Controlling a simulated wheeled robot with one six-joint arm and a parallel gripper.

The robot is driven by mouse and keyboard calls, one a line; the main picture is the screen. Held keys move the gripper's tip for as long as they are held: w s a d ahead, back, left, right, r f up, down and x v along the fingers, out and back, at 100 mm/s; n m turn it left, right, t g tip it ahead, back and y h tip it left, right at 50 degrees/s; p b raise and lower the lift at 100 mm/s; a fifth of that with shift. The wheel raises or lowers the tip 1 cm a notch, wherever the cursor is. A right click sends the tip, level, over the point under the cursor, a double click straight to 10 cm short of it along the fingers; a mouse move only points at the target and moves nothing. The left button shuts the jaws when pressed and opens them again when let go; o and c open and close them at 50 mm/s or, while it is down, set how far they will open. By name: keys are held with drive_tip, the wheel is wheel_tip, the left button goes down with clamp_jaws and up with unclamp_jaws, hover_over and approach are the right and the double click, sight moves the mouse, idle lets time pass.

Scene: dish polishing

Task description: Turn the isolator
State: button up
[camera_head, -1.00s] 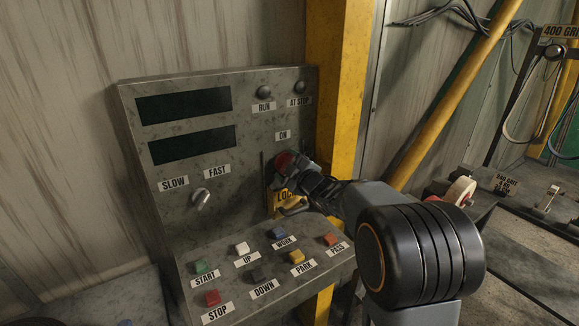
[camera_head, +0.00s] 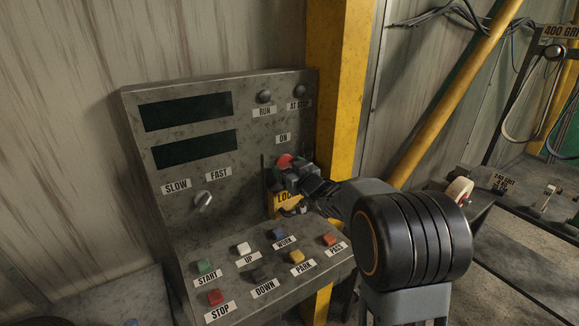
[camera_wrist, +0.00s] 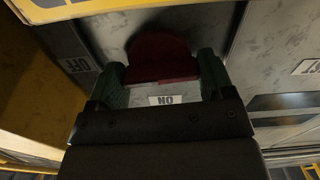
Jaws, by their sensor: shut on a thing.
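The red isolator handle (camera_head: 284,160) is on the right side of the grey control panel (camera_head: 225,100), below the ON label (camera_head: 283,138). My gripper (camera_head: 290,170) is shut on it from the front right and hides part of it. In the wrist view the dark red handle (camera_wrist: 160,58) lies between my two green finger pads. An ON label (camera_wrist: 168,100) shows just past the handle and an OFF label (camera_wrist: 76,65) is to the left. A yellow lock tag (camera_head: 285,198) hangs below the handle, partly hidden by my gripper.
A SLOW/FAST switch (camera_head: 203,199) is left of the isolator. Several coloured buttons sit on the sloped shelf below, including red STOP (camera_head: 214,297) and red-orange PASS (camera_head: 329,240). A yellow post (camera_head: 345,90) stands close behind the panel's right edge.

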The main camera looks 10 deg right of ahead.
drive_tip(key=shift+m, duration=0.6)
drive_tip(key=o, duration=0.9)
drive_tip(key=b+v, duration=0.1)
drive_tip(key=v, duration=1.3)
drive_tip(key=shift+w, duration=0.1)
